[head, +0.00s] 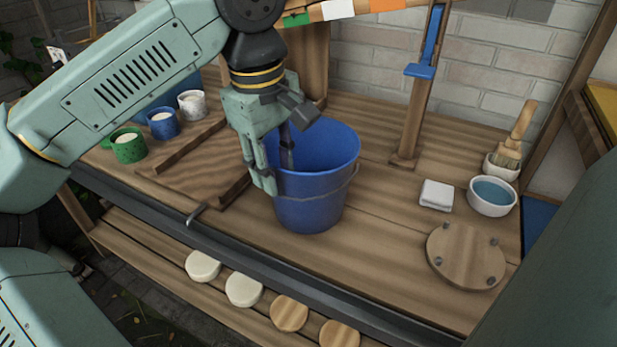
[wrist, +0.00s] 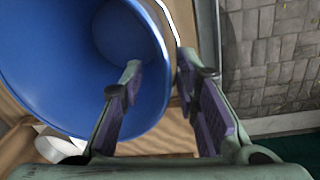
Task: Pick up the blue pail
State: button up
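The blue pail (head: 312,207) stands upright on the wooden worktop, near its front edge, in the middle of the head view. Its thin wire handle hangs down against the outside wall. My gripper (head: 277,178) points down at the pail's left rim. One finger reaches inside the pail and the other is outside its wall. In the wrist view the pail (wrist: 45,60) fills the upper left, and its rim passes between the separated fingers of my gripper (wrist: 158,62). A gap shows between the fingers, so the gripper looks open. Contact with the wall is not clear.
Green (head: 128,147), blue (head: 163,124) and white (head: 192,104) cups stand at the left. A wooden post with a blue lever (head: 421,71) rises behind right. A white cloth (head: 436,195), bowl (head: 492,197), brush (head: 512,148) and round board (head: 466,257) lie right. Discs (head: 244,290) sit below.

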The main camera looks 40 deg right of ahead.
jog(key=shift+f, duration=0.65)
jog(key=shift+c, duration=0.5)
grip_shut()
